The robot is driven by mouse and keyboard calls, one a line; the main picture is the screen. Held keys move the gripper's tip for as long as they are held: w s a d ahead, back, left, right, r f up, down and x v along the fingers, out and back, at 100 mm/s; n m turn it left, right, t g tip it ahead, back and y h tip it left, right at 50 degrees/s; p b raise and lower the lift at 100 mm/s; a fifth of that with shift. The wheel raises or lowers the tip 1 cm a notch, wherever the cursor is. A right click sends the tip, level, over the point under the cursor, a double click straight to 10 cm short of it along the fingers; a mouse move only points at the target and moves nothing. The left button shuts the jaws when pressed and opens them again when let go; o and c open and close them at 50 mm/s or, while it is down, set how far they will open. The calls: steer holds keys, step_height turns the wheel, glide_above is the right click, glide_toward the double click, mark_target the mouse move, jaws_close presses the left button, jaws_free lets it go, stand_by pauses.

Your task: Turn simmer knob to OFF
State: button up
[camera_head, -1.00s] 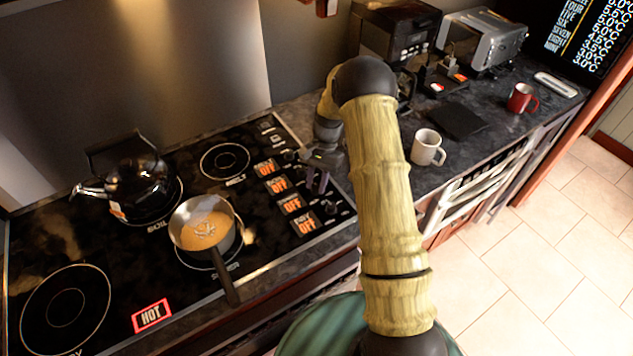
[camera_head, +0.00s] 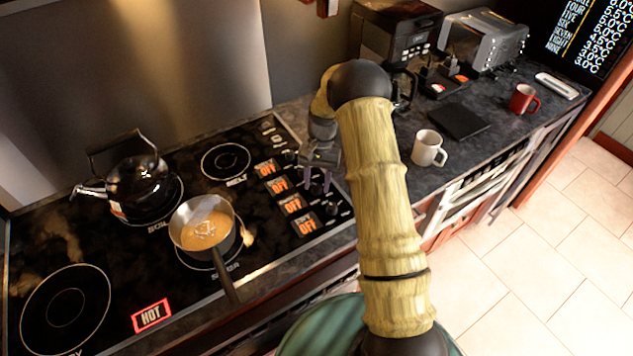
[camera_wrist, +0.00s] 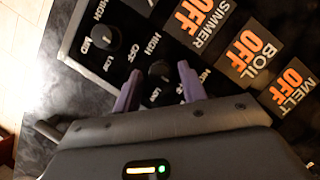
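The simmer knob (camera_wrist: 160,72) is a small dark round knob on the black stove panel. In the wrist view it lies between the two purple fingertips of my gripper (camera_wrist: 159,82), with dark gaps on both sides. The gripper is open; whether the fingertips reach down to the knob's height I cannot tell. The simmer display (camera_wrist: 202,18) beside it reads OFF in orange. In the head view my gripper (camera_head: 317,176) is over the right-hand knob row, hiding part of it, and the simmer display (camera_head: 292,205) shows to its left.
Another knob (camera_wrist: 105,39) sits close by the simmer knob. A pan of orange food (camera_head: 203,228) and a black kettle (camera_head: 138,184) stand on the stove. A white mug (camera_head: 428,149), red mug (camera_head: 523,99) and black mat (camera_head: 459,121) are on the counter to the right.

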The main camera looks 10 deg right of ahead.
steer(key=shift+o, duration=0.2)
steer(key=b+v, duration=0.2)
steer(key=v, duration=1.5)
steer(key=shift+r+b, duration=0.2)
steer(key=shift+b, duration=0.2)
steer(key=s+a+f+n+t+h, duration=0.1)
steer(key=s+n+t, duration=0.1)
steer(key=s, duration=1.1)
steer(key=s+a+n+t+h, duration=0.1)
steer(key=s+a+n+t, duration=0.1)
steer(key=s, duration=1.2)
steer(key=n+t, duration=0.1)
steer(key=t, duration=0.1)
steer(key=shift+s+f+t, duration=0.25)
steer(key=shift+f+t, duration=0.05)
steer(key=shift+f, duration=0.1)
steer(key=shift+a, duration=0.15)
stand_by(1.2)
